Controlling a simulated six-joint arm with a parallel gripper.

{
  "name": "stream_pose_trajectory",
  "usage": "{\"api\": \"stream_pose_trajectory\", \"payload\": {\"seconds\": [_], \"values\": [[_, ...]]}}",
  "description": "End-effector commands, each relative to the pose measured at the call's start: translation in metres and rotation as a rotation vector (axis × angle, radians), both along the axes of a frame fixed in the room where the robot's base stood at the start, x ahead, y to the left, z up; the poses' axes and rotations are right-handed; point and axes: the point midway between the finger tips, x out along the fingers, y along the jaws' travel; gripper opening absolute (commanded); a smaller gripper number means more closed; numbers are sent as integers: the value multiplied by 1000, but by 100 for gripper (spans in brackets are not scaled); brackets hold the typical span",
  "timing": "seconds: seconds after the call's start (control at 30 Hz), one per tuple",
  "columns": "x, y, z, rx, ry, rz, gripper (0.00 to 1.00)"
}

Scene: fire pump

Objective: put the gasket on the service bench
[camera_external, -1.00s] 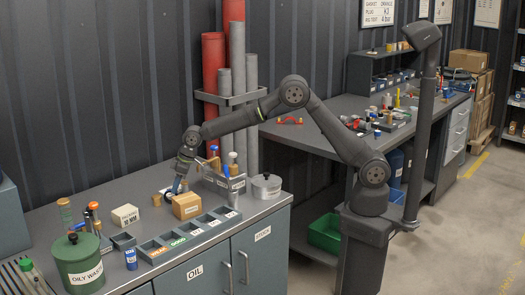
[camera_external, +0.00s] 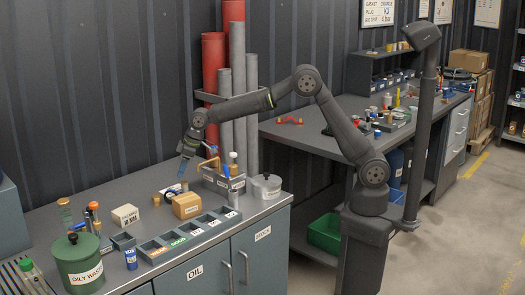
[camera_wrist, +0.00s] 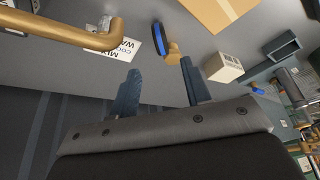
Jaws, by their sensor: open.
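My gripper (camera_external: 183,172) is open and empty above the near bench (camera_external: 270,207), near its back edge. In the wrist view its two fingers (camera_wrist: 159,78) are apart with nothing between them. Beyond the fingertips, a small dark ring-like piece with a blue face (camera_wrist: 159,38) sits beside a tan cylinder (camera_wrist: 174,52). I cannot tell whether this blue piece is the gasket. The far bench (camera_external: 335,104) holds a small red part (camera_external: 289,121). Neither bench can be read as the service bench from a label.
A cardboard box (camera_external: 186,205), a row of labelled bins (camera_external: 188,237) and a caddy with upright tools (camera_external: 226,182) crowd the near bench. A silver lidded pot (camera_external: 266,186) and green oily-waste can (camera_external: 80,263) stand there too. The far bench's front left is clear.

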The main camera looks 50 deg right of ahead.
Motion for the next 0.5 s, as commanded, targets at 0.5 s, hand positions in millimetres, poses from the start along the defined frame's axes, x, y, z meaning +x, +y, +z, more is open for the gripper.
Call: {"api": "stream_pose_trajectory", "payload": {"seconds": [0.5], "values": [[-4, -7, 5, -1, 1, 0, 44]]}}
